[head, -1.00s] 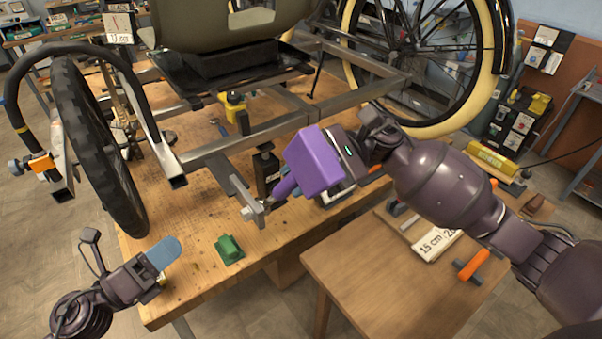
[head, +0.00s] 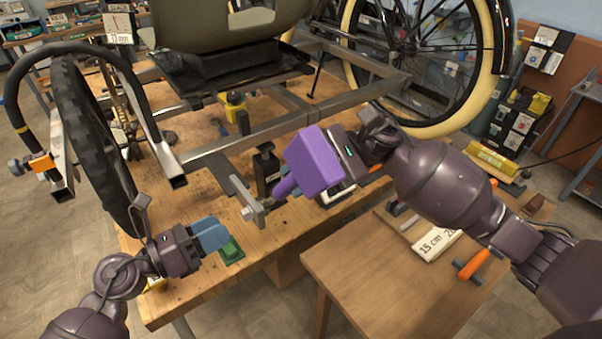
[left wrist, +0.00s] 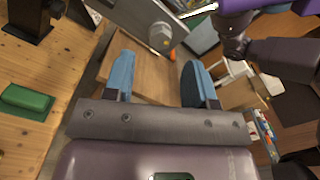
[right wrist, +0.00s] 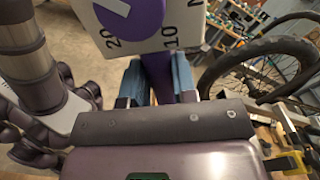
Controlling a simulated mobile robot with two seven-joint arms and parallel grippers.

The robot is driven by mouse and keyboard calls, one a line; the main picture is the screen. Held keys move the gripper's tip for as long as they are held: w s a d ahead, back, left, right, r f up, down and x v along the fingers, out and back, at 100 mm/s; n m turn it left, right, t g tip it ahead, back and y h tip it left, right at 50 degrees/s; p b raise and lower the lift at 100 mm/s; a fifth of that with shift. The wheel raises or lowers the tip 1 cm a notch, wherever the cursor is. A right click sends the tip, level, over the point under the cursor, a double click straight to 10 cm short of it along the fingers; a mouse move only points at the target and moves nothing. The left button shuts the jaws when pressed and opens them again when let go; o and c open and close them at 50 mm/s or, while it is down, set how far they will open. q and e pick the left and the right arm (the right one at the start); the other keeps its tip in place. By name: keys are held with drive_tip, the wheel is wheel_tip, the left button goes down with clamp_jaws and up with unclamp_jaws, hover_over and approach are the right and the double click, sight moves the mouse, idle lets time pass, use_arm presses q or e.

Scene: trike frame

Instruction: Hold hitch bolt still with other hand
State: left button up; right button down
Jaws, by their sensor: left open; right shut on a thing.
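The hitch bolt (head: 248,212) sits at the end of the flat hitch plate (head: 238,190) on the trike frame. Its hex head (left wrist: 160,36) shows just beyond my left fingertips in the left wrist view. My left gripper (head: 212,232) is open and empty, below and to the left of the bolt; in its wrist view the two blue fingers are wide apart. My right gripper (right wrist: 157,82) is shut on the handle of a purple tool (head: 313,160) with a numbered dial (right wrist: 140,20). The tool's tip is close to the bolt's right side; contact is unclear.
A green block (head: 231,252) lies on the workbench just beside my left fingers. A black post (head: 266,168) stands behind the hitch plate. The wooden side table (head: 345,290) holds a white labelled pad (head: 437,243) and an orange-handled tool (head: 472,264).

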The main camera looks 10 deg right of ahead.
sight(242, 216)
use_arm(q)
drive_tip(key=shift+x, duration=2.6)
drive_tip(key=shift+c, duration=0.3)
clamp_jaws()
